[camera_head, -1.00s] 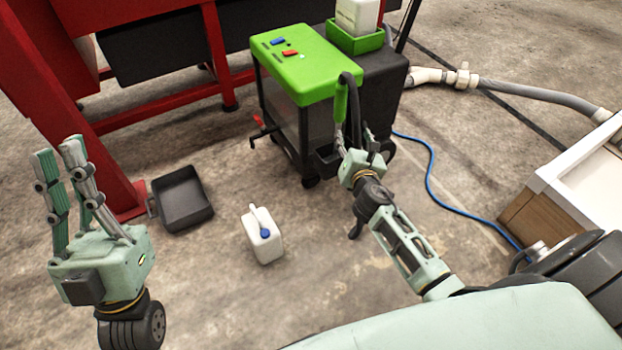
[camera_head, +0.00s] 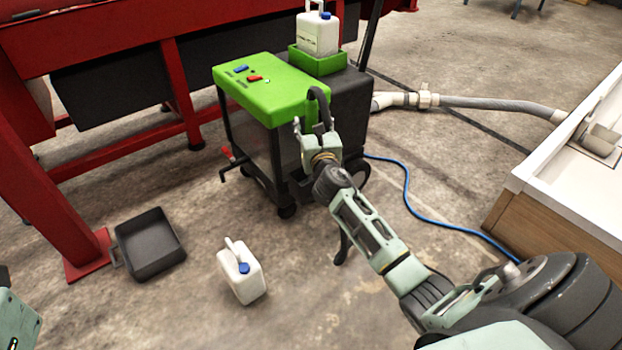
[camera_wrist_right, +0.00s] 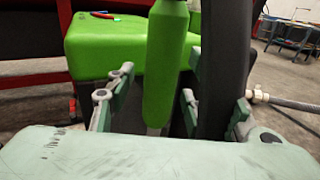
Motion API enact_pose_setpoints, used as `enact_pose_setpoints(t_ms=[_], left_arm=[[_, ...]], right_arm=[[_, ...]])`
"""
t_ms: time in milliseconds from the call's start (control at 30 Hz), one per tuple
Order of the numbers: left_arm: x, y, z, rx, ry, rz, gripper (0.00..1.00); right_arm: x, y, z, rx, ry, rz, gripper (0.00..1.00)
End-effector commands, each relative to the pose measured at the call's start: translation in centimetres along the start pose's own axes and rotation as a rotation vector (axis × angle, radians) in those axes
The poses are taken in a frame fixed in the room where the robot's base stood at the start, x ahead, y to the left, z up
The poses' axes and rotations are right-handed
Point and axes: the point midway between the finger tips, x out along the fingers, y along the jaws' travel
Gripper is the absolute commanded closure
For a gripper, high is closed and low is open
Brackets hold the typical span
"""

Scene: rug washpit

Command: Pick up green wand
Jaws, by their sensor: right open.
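The green wand (camera_wrist_right: 167,70) stands upright in the right wrist view, in front of the green-topped machine. My right gripper (camera_head: 313,128) is open at the machine's near right side. In the wrist view its fingers (camera_wrist_right: 158,98) stand on both sides of the wand's lower part; I cannot tell whether any touch it. A black hose (camera_wrist_right: 224,65) runs just right of the wand. Only a part of my left gripper (camera_head: 14,318) shows at the lower left edge, its fingers out of view.
The machine (camera_head: 275,88) carries a white jug (camera_head: 318,36) in a green tray. A black bin (camera_head: 150,246) and another white jug (camera_head: 241,274) are on the floor. A blue cable (camera_head: 409,198) runs towards a white-topped wooden box (camera_head: 525,205). Red framework (camera_head: 50,185) stands left.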

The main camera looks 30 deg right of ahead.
Motion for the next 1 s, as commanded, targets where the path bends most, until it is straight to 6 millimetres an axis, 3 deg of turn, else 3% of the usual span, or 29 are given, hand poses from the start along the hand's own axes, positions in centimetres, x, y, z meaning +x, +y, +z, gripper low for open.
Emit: enact_pose_setpoints(t_ms=[200,767,1000], left_arm=[[0.1,0.0,-0.02,0.0,0.001,0.0,1.0],[0.07,0.02,0.02,0.0,0.0,0.001,1.0],[0.12,0.02,0.02,0.0,0.001,0.001,1.0]], right_arm=[[0.06,-0.01,-0.01,-0.001,0.001,0.0,0.52],[0.04,-0.01,-0.03,0.0,0.001,0.0,1.0],[0.06,0.01,0.21,0.0,-0.002,0.001,1.0]])
